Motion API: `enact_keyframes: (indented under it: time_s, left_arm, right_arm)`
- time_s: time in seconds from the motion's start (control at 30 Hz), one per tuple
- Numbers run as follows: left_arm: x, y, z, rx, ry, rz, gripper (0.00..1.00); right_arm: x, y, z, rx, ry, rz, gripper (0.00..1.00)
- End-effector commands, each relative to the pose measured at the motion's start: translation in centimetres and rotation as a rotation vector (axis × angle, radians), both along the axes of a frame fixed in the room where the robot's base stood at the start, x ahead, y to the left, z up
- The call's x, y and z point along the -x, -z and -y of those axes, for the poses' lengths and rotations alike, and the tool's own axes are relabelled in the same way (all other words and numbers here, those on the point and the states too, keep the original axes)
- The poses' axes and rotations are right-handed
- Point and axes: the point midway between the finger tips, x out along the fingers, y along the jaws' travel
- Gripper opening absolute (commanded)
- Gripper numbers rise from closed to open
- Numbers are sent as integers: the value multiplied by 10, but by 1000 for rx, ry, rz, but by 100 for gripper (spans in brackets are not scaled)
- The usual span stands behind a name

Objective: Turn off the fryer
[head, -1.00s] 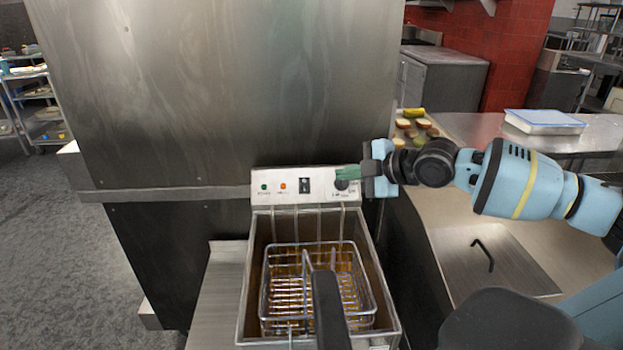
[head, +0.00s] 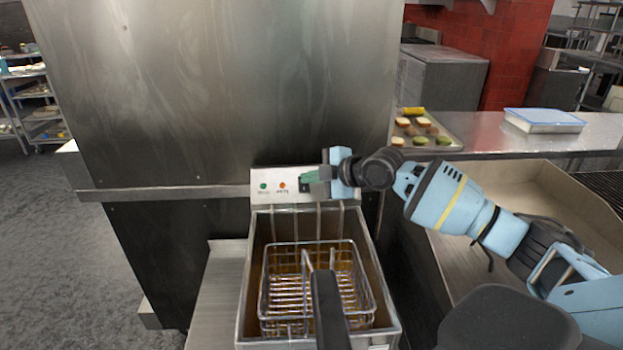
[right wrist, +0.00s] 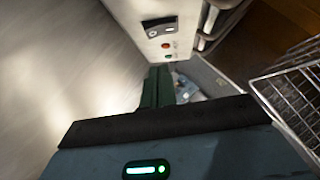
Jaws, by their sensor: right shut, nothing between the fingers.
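The fryer (head: 242,312) stands in front of me, with its control panel (head: 258,197) at the back. A green light (head: 263,186) and an orange-red light (head: 283,187) show on the panel. My right gripper (head: 304,180) is shut and empty, in front of the panel just right of the orange-red light. It hides the black switch and the knob in the head view. In the right wrist view, the black switch (right wrist: 160,27) shows beyond the green fingers (right wrist: 157,86); I cannot tell whether they touch the panel. My left gripper is out of view.
A wire basket (head: 265,290) with a black handle (head: 328,312) sits in the fryer, below my right gripper. A tall steel wall (head: 220,90) rises behind the panel. A tray with food (head: 440,145) and a blue-lidded container (head: 543,121) stand at the right.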

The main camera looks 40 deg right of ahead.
Motion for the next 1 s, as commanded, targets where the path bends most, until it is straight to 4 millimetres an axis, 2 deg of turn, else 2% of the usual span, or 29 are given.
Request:
enact_keyframes:
  time_s: [0.3, 0.8, 1.0]
  left_arm:
    - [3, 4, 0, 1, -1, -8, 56]
    - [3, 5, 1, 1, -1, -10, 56]
    - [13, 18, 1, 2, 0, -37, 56]
  right_arm:
    - [-22, 21, 15, 0, 1, -1, 0]
    - [-26, 24, 18, 1, 1, 0, 0]
    - [-31, 31, 21, 0, 2, -5, 0]
